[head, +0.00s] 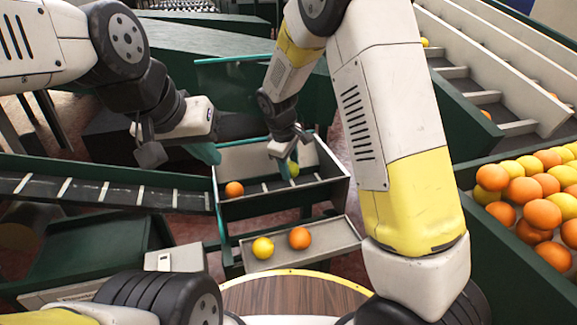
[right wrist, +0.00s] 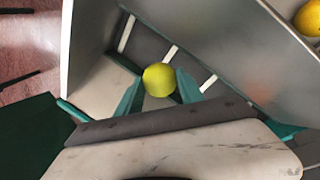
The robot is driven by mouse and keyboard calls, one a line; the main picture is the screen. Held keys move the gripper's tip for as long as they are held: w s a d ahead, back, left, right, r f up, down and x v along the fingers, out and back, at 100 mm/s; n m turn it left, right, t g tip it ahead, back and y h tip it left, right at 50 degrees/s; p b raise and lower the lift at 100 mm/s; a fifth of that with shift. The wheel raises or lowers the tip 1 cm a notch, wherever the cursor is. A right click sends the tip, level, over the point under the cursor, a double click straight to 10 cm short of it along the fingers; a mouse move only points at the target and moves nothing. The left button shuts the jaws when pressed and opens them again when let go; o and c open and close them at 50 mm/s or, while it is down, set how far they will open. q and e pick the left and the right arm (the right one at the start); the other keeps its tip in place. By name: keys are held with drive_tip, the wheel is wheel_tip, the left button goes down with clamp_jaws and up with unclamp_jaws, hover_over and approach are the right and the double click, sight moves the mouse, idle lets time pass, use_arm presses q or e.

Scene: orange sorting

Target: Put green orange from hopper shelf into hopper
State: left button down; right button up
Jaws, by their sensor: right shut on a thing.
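My right gripper (head: 285,152) is shut on a yellow-green orange (head: 293,169), inside or just above the grey hopper (head: 334,190). In the right wrist view the green orange (right wrist: 159,80) sits between the two teal fingers (right wrist: 157,88), over the dark hopper floor with white slats. I cannot tell whether it touches the floor. An orange fruit (head: 234,189) lies at the left of the hopper. The hopper shelf (head: 335,240) in front holds a yellow fruit (head: 263,248) and an orange one (head: 299,238). My left gripper (head: 203,153) hangs left of the hopper; its finger gap is unclear.
A conveyor with white slats (head: 92,192) runs to the hopper from the left. A green-walled bin (head: 491,237) at the right holds a pile of orange and yellow fruits (head: 526,189). Inclined chutes (head: 500,70) rise behind it. A round wooden top (head: 290,299) is at the front.

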drive_tip(key=shift+f, duration=1.9)
drive_tip(key=shift+f, duration=0.15)
drive_tip(key=o, duration=1.1)
drive_tip(key=v, duration=1.2)
drive_tip(key=s+d+r+m+t+y, duration=0.1)
drive_tip(key=s+d+r+m+y, duration=0.2)
drive_tip(key=s+d+r+m, duration=0.55)
drive_tip(key=s+d+r+m+t, duration=0.1)
drive_tip(key=s+d+r, duration=0.1)
drive_tip(key=s, duration=0.5)
drive_tip(key=s+d+r+m+t, duration=0.1)
drive_tip(key=s+d+r+m, duration=0.1)
drive_tip(key=s+d, duration=0.3)
drive_tip(key=shift+s+d+r+y, duration=0.15)
drive_tip(key=shift+s+r+y, duration=0.25)
drive_tip(key=shift+s, duration=1.05)
